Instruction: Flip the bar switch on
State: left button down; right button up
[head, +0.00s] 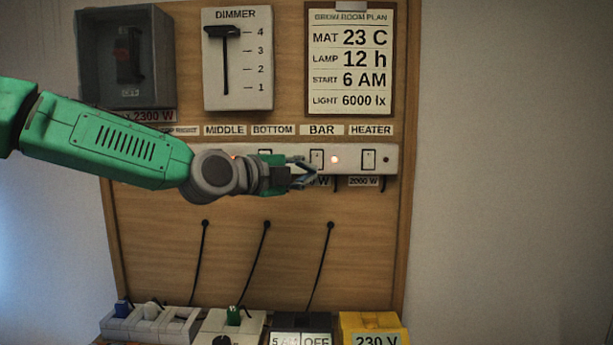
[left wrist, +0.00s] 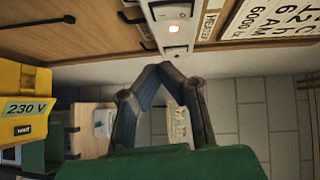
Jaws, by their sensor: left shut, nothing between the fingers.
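Which way the rocker is tilted is too small to tell. My right gripper is not in view.
The heater switch (head: 368,159) is close on the right, its lamp (head: 387,159) dark. My left arm covers the strip's left part. A dimmer (head: 238,85) and a grey switch box (head: 128,85) are above. Cables hang below, above several boxes, including a yellow one (head: 375,322).

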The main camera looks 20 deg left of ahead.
pick_arm(q)
jog(key=a+f+b+v, duration=0.1)
jog(key=v, duration=0.7)
jog(key=shift+f+b, duration=0.35)
jog(key=shift+b, duration=0.05)
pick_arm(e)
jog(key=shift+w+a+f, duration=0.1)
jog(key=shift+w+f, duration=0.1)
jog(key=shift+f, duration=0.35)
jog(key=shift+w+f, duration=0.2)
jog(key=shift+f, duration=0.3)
pick_arm(q)
jog(key=shift+a, duration=0.1)
